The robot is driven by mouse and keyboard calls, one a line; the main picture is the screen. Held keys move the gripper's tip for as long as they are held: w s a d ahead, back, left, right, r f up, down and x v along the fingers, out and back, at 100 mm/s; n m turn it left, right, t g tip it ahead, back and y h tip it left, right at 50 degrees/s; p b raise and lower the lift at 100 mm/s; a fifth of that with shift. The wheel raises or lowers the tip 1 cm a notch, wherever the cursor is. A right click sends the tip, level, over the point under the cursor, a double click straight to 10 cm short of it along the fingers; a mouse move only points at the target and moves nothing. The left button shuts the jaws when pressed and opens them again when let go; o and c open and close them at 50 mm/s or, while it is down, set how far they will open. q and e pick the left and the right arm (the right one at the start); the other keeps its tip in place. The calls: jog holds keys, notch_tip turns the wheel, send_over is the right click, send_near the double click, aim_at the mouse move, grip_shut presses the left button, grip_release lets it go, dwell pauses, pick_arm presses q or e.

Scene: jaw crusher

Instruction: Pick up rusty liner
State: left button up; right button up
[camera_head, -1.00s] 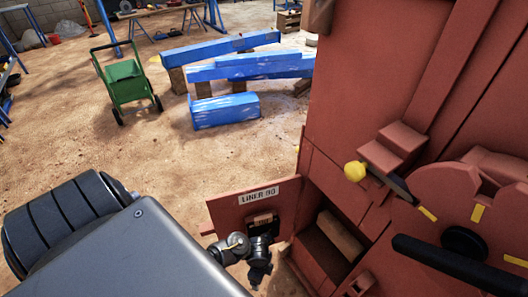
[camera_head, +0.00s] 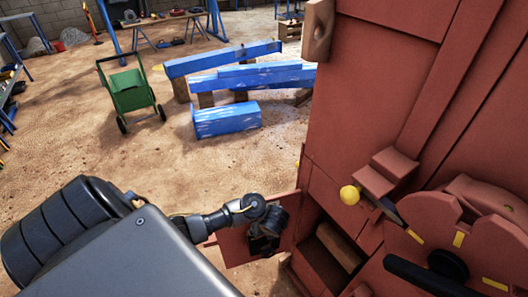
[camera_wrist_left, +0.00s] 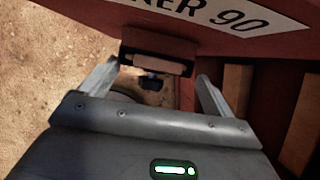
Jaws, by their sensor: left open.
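The rusty liner seems to be the brown block (camera_head: 338,245) lying in the open lower compartment of the red machine. The compartment's hinged red door (camera_head: 232,246) stands open to its left. My left gripper (camera_head: 263,247) is in front of the door, left of the block and apart from it. Contact with the handle cannot be told. The door label (camera_wrist_left: 220,15) shows above, partly cut off. My right gripper is not in view.
The red machine (camera_head: 375,105) fills the right side, with a yellow-knobbed lever (camera_head: 350,195) sticking out above the compartment. Blue beams (camera_head: 250,78) on blocks and a green cart (camera_head: 130,92) stand behind. Sandy floor between is clear.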

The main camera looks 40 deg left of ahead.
pick_arm(q)
jog(key=shift+b+x, duration=1)
jog(key=shift+x, duration=1.4)
jog(key=shift+f, duration=0.35)
jog(key=shift+s, duration=0.1)
jog(key=shift+c, duration=0.9)
jog(key=c, duration=1.7)
jog(key=shift+r, duration=0.1)
grip_shut()
